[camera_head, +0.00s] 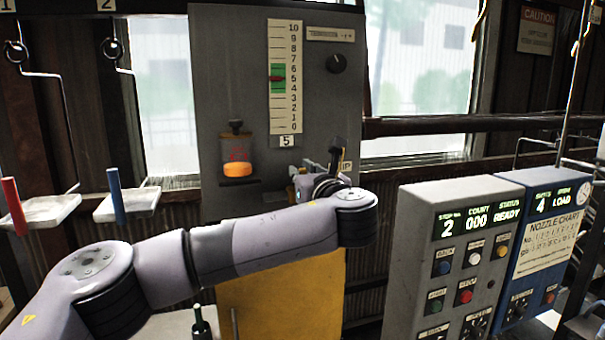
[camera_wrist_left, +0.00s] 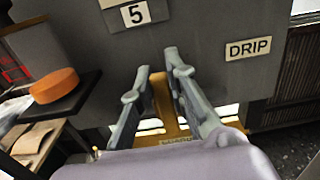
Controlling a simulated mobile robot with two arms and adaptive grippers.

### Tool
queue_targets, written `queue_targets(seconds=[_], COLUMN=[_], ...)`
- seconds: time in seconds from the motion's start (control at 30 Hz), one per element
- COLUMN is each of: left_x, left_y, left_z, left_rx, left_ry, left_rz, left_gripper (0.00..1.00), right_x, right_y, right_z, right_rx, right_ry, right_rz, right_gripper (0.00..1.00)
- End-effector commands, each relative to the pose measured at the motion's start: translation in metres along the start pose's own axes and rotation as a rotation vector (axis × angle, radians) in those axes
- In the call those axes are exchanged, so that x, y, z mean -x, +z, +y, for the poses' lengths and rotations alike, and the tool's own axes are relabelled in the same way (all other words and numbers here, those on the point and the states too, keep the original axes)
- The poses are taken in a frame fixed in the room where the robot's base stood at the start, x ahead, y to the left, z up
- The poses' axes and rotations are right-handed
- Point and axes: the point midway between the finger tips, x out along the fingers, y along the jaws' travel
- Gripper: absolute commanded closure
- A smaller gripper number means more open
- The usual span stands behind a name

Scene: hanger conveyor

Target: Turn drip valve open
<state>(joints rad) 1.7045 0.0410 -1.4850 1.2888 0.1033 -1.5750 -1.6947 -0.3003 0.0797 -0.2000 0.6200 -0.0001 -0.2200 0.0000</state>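The grey panel (camera_head: 225,75) carries a DRIP label, which shows in the left wrist view (camera_wrist_left: 248,48) and is partly covered in the head view. My left gripper (camera_wrist_left: 160,75) is in front of the panel, left of that label, with its two fingers apart. A yellow-brown piece (camera_wrist_left: 165,98) shows between the fingers; it may be the drip valve's handle, and I cannot tell whether the fingers touch it. In the head view my left gripper (camera_head: 325,170) is small and partly hidden by its wrist. My right gripper is not in view.
An orange disc (camera_head: 237,169) sits on a small ledge left of the gripper. A level scale (camera_head: 284,75) and black knob (camera_head: 336,63) are above it. A yellow cabinet (camera_head: 290,295) is below. Grey (camera_head: 440,215) and blue (camera_head: 530,240) control boxes stand at right. Hanging trays (camera_head: 128,205) are at left.

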Motion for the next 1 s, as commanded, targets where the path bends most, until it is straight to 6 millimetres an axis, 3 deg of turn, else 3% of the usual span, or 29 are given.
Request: queue_targets(seconds=[0.2, 0.77, 1.0], left_x=[0.000, 0.000, 0.000], left_y=[0.000, 0.000, -0.003], left_z=[0.000, 0.000, 0.003], left_rx=[0.000, 0.000, 0.043], left_ry=[0.000, 0.000, 0.000], left_rz=[0.000, 0.000, 0.000], left_gripper=[1.00, 1.00, 1.00], right_x=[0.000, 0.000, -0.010], right_y=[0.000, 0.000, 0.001], right_z=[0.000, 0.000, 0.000], right_rx=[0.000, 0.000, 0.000], right_ry=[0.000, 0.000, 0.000], right_rz=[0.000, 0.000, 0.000], right_gripper=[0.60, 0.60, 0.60])
